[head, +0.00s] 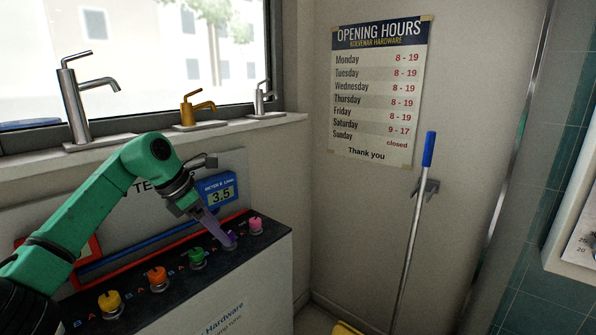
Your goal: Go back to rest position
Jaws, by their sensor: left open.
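My left arm comes in from the left in the head view, and its gripper (222,233) reaches down over a panel of colored knobs. The gripper is open. Its fingertips are at or just above the purple knob (230,240); I cannot tell whether they touch it. The right gripper is not in view.
The black-topped panel (170,298) also carries yellow (110,303), orange (157,277), green (197,257) and pink (255,225) knobs. A blue meter (218,190) reads 3.5. Faucets stand on the windowsill behind. A blue-handled pole (412,240) leans by the wall.

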